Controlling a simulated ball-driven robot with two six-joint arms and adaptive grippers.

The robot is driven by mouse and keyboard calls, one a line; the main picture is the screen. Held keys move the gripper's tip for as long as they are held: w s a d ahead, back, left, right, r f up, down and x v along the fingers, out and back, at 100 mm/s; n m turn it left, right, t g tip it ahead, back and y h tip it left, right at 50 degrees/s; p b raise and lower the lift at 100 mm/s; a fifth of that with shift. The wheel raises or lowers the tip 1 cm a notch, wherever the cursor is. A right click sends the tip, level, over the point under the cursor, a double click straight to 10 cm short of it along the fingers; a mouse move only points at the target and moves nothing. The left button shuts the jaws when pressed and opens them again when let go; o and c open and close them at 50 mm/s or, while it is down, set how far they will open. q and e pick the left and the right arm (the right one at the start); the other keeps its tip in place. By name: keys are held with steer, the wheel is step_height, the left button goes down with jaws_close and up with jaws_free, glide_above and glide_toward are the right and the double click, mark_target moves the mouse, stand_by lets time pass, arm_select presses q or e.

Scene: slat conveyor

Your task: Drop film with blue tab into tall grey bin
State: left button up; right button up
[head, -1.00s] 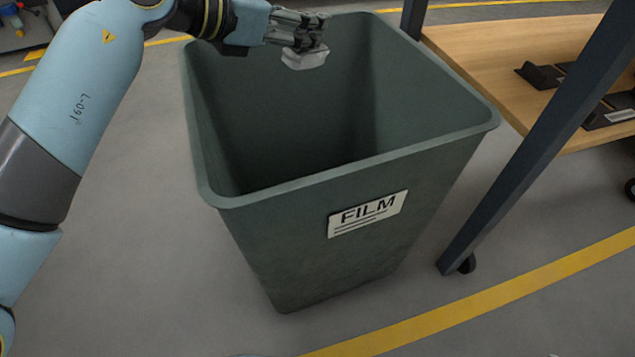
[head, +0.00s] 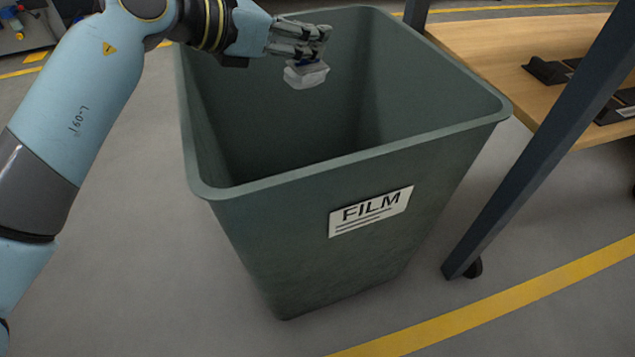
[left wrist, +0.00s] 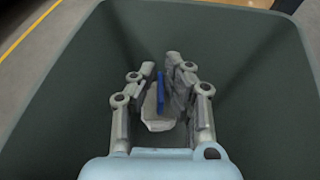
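The tall grey bin (head: 270,270) has a FILM label on its front, and its open top faces up. My left gripper (head: 318,42) is over the bin's opening, inside the rim in the picture. The film (head: 306,76), a small pale translucent bundle with a blue tab, is just below the fingers. In the left wrist view the fingers of my left gripper (left wrist: 154,70) stand apart, with the film (left wrist: 158,122) and its upright blue tab (left wrist: 160,92) showing between them. The fingers look open around the tab, with a gap on its left. My right gripper is not in view.
A wooden-topped table (head: 500,65) with dark legs on casters stands close to the bin's right, bearing black parts (head: 548,72). A yellow floor line (head: 480,312) crosses the front right. Grey floor (head: 120,270) is clear left of the bin.

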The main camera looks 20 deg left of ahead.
arm_select(q)
steer(key=o, duration=0.3)
steer(key=shift+o, duration=0.2)
steer(key=v, duration=1.2)
stand_by(0.4)
